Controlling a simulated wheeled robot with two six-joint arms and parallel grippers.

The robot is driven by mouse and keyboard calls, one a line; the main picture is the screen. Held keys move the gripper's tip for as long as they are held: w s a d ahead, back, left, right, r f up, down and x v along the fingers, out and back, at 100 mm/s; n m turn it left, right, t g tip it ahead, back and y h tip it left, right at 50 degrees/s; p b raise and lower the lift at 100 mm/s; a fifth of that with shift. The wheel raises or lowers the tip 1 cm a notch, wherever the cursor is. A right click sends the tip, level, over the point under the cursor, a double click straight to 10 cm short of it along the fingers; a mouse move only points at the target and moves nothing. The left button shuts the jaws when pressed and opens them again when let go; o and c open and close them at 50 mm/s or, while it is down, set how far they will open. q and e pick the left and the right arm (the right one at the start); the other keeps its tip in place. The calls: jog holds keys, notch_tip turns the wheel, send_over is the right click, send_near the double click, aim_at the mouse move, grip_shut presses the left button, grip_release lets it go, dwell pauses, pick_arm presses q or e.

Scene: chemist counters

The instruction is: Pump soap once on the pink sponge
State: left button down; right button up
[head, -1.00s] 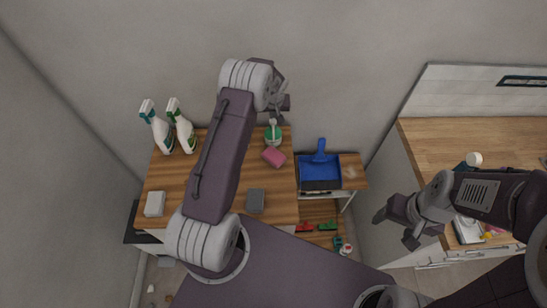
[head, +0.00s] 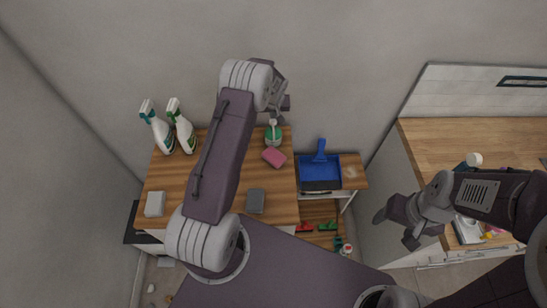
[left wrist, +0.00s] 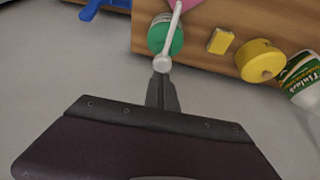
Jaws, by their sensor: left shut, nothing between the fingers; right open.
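The soap dispenser (head: 273,136) is green with a white pump and stands upright near the back right of the wooden counter. The pink sponge (head: 274,157) lies just in front of it; its edge shows at the top of the left wrist view (left wrist: 184,4). My left gripper (head: 281,113) is shut and empty, above the dispenser. In the left wrist view its fingertips (left wrist: 162,80) are close to the white pump head (left wrist: 162,63); I cannot tell whether they touch. My right gripper (head: 394,229) is open and empty, away to the right.
Two spray bottles (head: 171,128) stand at the counter's back left. A grey block (head: 255,201) and a pale block (head: 155,204) lie in front. A blue dustpan (head: 320,170) is to the right. The wrist view shows a yellow block (left wrist: 221,41), a yellow round thing (left wrist: 259,61) and a labelled container (left wrist: 304,77).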

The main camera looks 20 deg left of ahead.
dwell(0.4)
pick_arm(q)
jog(key=shift+s+f+b, duration=0.1)
jog(key=shift+f+b, duration=1.35)
jog(key=shift+r+p, duration=0.85)
jog(key=shift+r, duration=0.45)
jog(key=shift+r, duration=0.1)
notch_tip(320, 180, up, 6)
jog(key=p, duration=0.3)
